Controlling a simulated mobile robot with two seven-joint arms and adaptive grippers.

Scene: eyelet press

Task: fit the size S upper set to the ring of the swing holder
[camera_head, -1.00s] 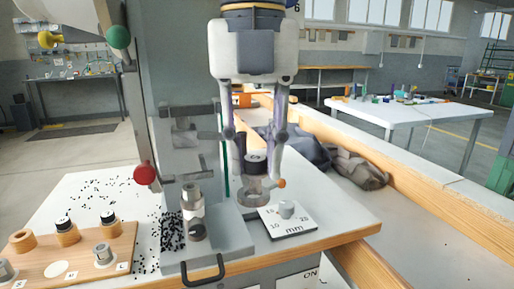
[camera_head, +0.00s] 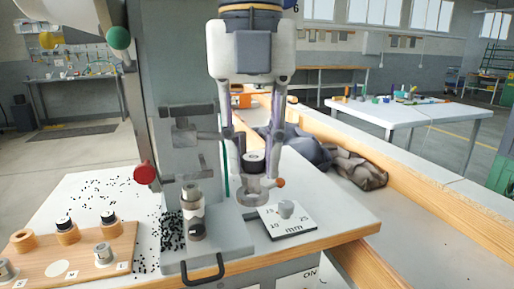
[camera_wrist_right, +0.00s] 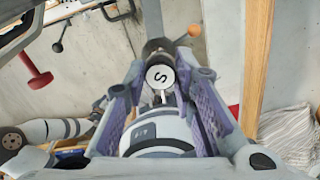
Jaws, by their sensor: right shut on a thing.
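My right gripper (camera_head: 254,166) comes down from above in the head view and is shut on the size S upper set (camera_head: 254,158), a small dark cylinder. In the right wrist view, its pale round face marked S (camera_wrist_right: 160,77) shows between the finger pads. The swing holder's ring (camera_head: 248,192) is just below the set in the head view, with an orange knob (camera_head: 280,183) at its right. The fingers partly hide the ring, and I cannot tell whether set and ring touch. The orange knob also shows in the right wrist view (camera_wrist_right: 193,31). My left gripper is not in view.
A grey die stack (camera_head: 191,197) stands on the press base left of the ring. A white mm plate (camera_head: 292,229) with a small grey piece lies at the right. A wooden board (camera_head: 88,259) with other sets is at the left. A red knob (camera_head: 145,174) sticks out nearby.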

